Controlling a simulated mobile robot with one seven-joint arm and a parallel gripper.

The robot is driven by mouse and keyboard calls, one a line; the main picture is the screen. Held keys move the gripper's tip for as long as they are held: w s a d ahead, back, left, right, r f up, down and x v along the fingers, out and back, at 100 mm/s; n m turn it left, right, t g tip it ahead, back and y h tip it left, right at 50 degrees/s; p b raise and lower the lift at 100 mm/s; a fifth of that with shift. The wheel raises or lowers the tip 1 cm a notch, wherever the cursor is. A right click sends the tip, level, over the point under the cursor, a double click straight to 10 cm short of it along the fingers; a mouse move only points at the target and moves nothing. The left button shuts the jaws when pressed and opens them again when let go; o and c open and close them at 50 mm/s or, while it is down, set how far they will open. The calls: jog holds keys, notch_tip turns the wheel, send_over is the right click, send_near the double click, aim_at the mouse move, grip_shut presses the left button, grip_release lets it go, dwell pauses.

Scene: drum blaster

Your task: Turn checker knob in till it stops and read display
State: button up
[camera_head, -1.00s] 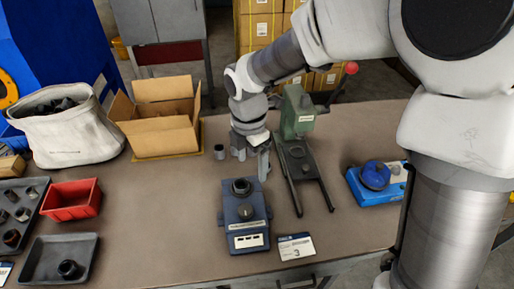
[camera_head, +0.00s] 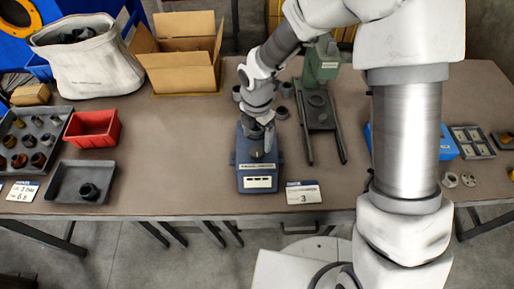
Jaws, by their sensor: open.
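The blue checker (camera_head: 257,183) stands on the bench near its front edge, with a white display panel (camera_head: 258,183) on its front. The panel is too small to read. My gripper (camera_head: 258,150) is open, pointing down over the checker's top, where the knob was visible earlier. The knob and the ring-shaped part behind it are now mostly hidden by my gripper. I cannot tell whether the fingers touch the knob.
A card marked 3 (camera_head: 303,194) lies right of the checker. A green press (camera_head: 321,65) with dark rails stands behind right. A red bin (camera_head: 92,130), grey trays and a cardboard box (camera_head: 181,72) are left. Bench between is clear.

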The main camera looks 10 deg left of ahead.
aim_at(257, 151)
notch_tip(257, 151, down, 6)
jog(key=shift+r, duration=0.15)
jog(key=c, duration=1.4)
jog(key=shift+o, duration=0.2)
jog(key=shift+m+b, duration=0.3)
jog(key=m+b, duration=0.2)
jog(key=m, duration=0.2)
jog(key=m+b, duration=0.2)
jog(key=m, duration=0.3)
jog(key=shift+m, duration=0.4)
jog(key=m+b, duration=0.2)
jog(key=m, duration=0.3)
jog(key=m+b, duration=0.1)
jog(key=m, duration=0.4)
